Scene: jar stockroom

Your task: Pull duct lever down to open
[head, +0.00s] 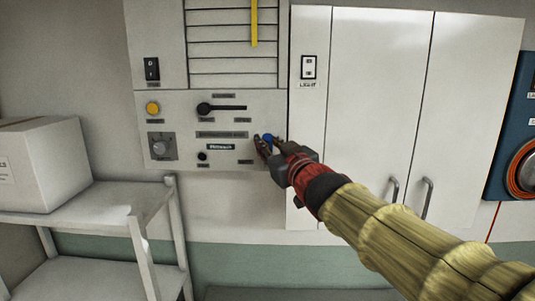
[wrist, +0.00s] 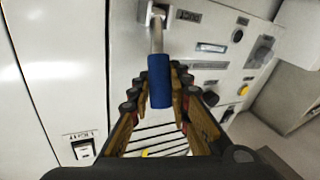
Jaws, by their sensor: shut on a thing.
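The duct lever has a blue grip (wrist: 160,88) on a thin metal rod (wrist: 157,36), joined to a mount on the wall panel. My gripper (head: 264,143) is shut on the blue grip, with one finger on each side in the wrist view (wrist: 159,76). The wrist view is turned nearly upside down, and the rod runs from the grip to the mount at its top. In the head view my fingers hide the rod and mount.
A slatted vent (head: 215,45) with a yellow strip (head: 254,22) is above. White cabinets (head: 375,100) stand right; a shelf (head: 100,205) with a box (head: 50,165) stands left.

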